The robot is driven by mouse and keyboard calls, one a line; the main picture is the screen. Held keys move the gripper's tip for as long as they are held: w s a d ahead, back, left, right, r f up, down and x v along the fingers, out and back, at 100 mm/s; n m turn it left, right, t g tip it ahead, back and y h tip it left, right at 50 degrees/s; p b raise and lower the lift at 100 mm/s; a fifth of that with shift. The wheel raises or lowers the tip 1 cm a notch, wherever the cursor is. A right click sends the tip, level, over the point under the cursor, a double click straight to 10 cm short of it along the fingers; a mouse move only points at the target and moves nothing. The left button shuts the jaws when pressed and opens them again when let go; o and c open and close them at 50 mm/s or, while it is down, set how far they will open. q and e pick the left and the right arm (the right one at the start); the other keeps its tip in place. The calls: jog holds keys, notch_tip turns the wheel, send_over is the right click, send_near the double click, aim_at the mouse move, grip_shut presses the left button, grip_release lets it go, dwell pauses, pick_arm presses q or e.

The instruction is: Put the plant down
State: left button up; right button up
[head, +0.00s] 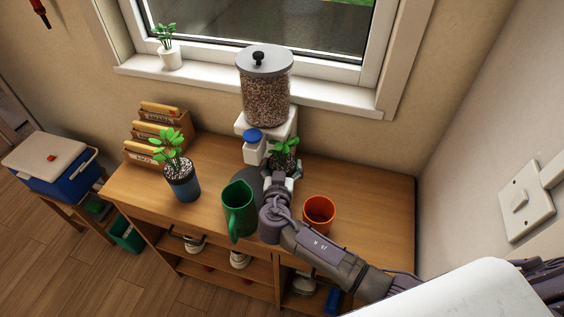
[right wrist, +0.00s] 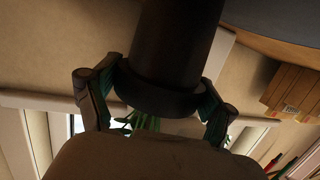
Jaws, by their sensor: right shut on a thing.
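My right gripper (head: 282,172) is shut on a potted plant over the cabinet top, in front of the dispenser. The plant's green leaves (head: 285,150) show beyond my fingers in the head view, but its pot is mostly hidden there. In the right wrist view, my gripper's fingers (right wrist: 155,98) flank a dark pot (right wrist: 178,45), with leaves past its rim; the picture is inverted. I cannot tell whether the pot touches the surface. Another plant in a blue pot (head: 183,185) stands to the left. My left gripper is not in view.
A white-potted plant (head: 170,57) stands on the sill. The cabinet's right end is clear.

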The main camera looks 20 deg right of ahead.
jog(key=shift+f+b, duration=0.1)
jog(key=shift+b, duration=0.2)
jog(key=o, duration=1.2)
jog(key=shift+r+p, duration=0.25)
jog(key=shift+p, duration=0.1)
jog(key=b+v, duration=0.1)
jog(key=v, duration=0.2)
jog(key=b+v, duration=0.1)
jog(key=v, duration=0.2)
jog(key=shift+s+a+f, duration=0.1)
jog(key=shift+s+f, duration=0.05)
jog(key=shift+s, duration=0.2)
jog(key=shift+s+a+r, duration=0.15)
jog(key=shift+s+r, duration=0.1)
jog(key=shift+s, duration=0.15)
